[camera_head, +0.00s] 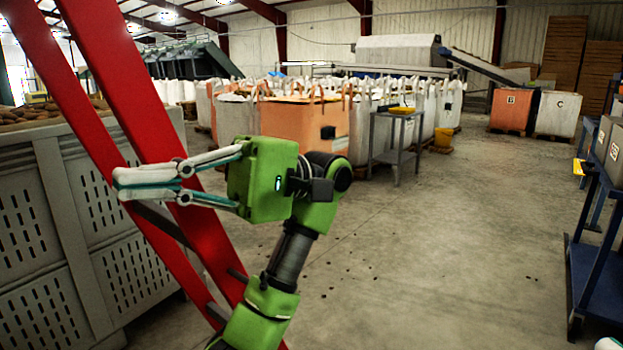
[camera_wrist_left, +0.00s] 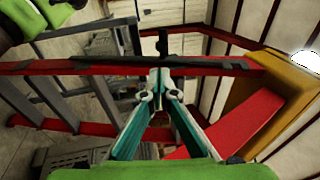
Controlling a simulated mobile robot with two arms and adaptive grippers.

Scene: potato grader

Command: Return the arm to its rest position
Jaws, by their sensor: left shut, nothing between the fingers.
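My left gripper (camera_head: 122,184) is shut and empty, its pale fingers pointing left in the head view. Its green body and my green arm rise from the bottom middle of that view. The fingers show in front of two slanting red beams (camera_head: 135,85); I cannot tell whether they touch. In the left wrist view the gripper (camera_wrist_left: 160,88) has its fingertips together with nothing between them, and a red bar (camera_wrist_left: 215,66) runs across near the tips. My right gripper does not show clearly.
A grey slatted crate (camera_head: 20,210) of potatoes stands at left behind the beams. Several bulk bags (camera_head: 237,118) and a grey stand (camera_head: 398,157) are at the middle back. A blue cart (camera_head: 597,270) is at the right edge. The concrete floor (camera_head: 450,250) between is open.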

